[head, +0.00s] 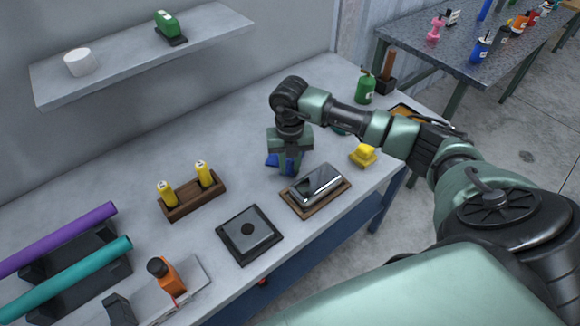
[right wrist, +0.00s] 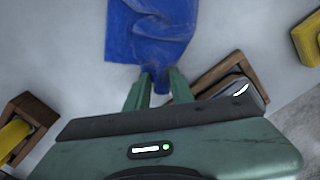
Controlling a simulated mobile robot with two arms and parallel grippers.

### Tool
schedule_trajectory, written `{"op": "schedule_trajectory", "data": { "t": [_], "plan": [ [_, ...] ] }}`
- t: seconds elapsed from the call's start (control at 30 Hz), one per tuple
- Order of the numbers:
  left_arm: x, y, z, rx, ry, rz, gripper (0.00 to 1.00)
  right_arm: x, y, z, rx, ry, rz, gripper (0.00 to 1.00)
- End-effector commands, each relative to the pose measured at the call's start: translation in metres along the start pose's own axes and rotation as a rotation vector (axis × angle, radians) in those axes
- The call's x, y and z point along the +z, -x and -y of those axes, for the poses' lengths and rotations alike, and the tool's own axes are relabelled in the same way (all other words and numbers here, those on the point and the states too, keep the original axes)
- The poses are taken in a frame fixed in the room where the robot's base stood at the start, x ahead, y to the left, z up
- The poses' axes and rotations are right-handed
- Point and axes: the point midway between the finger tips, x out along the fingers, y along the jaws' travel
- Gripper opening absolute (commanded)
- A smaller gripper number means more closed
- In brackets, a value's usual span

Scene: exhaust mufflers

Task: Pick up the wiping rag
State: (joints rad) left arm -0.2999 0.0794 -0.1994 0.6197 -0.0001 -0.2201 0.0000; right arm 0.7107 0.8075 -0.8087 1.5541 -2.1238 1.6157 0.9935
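The wiping rag, a crumpled blue cloth (right wrist: 150,32), lies on the grey workbench. In the head view only small parts of the rag (head: 272,160) show around my right gripper. My right gripper (head: 288,165) points down at the rag's near end. In the right wrist view the two green fingers of the gripper (right wrist: 158,75) stand a little apart, with blue cloth showing between and below them. I cannot tell whether the fingertips touch the cloth. My left gripper is not in view.
A wooden tray with a shiny metal box (head: 318,186) stands close to the right gripper. A yellow object (head: 363,156) lies to the right. A wooden holder with two yellow cylinders (head: 194,200) and a dark square plate (head: 249,236) are nearby. A shelf (head: 205,40) hangs behind.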

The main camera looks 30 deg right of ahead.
Motion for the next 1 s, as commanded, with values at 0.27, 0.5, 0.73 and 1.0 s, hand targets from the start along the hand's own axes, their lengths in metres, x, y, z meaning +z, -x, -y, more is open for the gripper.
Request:
{"op": "schedule_trajectory", "data": {
  "t": [0.27,0.5,0.73,1.0],
  "plan": [
    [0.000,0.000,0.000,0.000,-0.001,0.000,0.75,-0.001,-0.001,0.001,-0.003,0.000,-0.002,0.00],
    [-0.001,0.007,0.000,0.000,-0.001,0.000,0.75,0.000,0.008,0.001,-0.002,0.000,-0.001,0.00],
    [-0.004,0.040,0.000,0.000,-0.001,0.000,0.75,0.001,0.054,0.001,-0.001,-0.001,0.002,0.00],
    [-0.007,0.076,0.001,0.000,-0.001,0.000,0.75,0.001,0.108,0.000,0.000,0.000,0.002,0.00]
  ]
}}
